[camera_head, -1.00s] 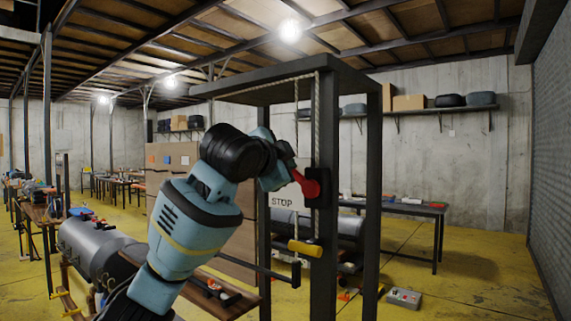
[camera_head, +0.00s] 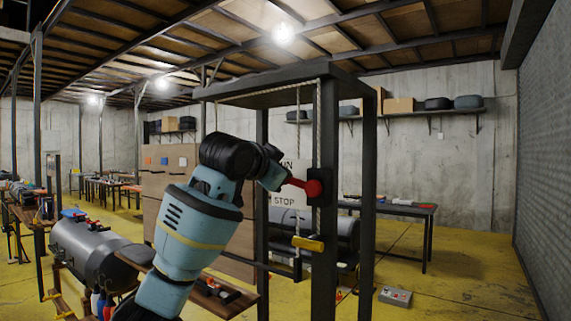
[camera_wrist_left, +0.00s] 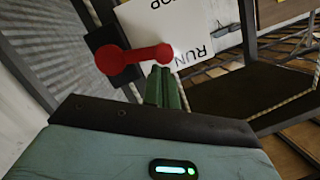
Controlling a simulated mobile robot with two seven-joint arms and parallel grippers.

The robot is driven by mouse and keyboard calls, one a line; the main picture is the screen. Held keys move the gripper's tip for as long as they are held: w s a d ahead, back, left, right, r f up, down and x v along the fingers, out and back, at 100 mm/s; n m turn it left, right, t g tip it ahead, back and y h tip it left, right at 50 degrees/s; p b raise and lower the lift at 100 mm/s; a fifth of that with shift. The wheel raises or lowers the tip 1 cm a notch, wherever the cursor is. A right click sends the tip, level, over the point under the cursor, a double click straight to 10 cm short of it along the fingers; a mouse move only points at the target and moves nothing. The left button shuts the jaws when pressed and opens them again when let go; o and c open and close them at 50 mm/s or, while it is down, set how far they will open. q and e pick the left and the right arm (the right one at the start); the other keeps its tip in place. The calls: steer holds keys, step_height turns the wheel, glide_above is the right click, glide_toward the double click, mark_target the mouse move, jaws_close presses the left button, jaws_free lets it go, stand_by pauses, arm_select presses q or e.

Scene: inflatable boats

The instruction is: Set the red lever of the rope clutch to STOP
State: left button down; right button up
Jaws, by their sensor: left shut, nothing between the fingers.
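The red lever (camera_head: 313,188) of the rope clutch is mounted on a dark post. Its handle points left, close to level, in the head view. A white sign (camera_head: 290,199) behind it reads STOP at the bottom, with RUN partly hidden above. In the left wrist view the lever (camera_wrist_left: 128,61) lies across the picture with the sign (camera_wrist_left: 195,30) behind it. My left gripper (camera_head: 283,181) is shut and empty, at the handle's free end. Its green fingers (camera_wrist_left: 163,84) overlap the knob's lower edge in the wrist view; contact cannot be told. My right gripper is not in view.
The dark frame (camera_head: 325,260) carries a rope (camera_head: 318,115) and a yellow handle (camera_head: 308,243) below the lever. A grey box (camera_head: 396,296) lies on the yellow floor at the right. A table (camera_head: 400,208) stands behind. The floor at the right is largely open.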

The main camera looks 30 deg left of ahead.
arm_select(q)
steer(key=f+n, duration=0.1)
steer(key=f+n+h, duration=0.1)
steer(key=n, duration=0.1)
steer(key=a+f+n+h, duration=0.1)
steer(key=n, duration=0.1)
steer(key=shift+w+a+f+g, duration=0.1)
steer(key=shift+w+f+g, duration=0.2)
steer(key=shift+w+f, duration=0.1)
steer(key=shift+s+r, duration=0.1)
steer(key=s+a+r, duration=0.1)
steer(key=s+r, duration=0.5)
steer(key=s, duration=0.3)
steer(key=shift+s+a, duration=0.25)
steer(key=shift+a, duration=0.1)
stand_by(0.3)
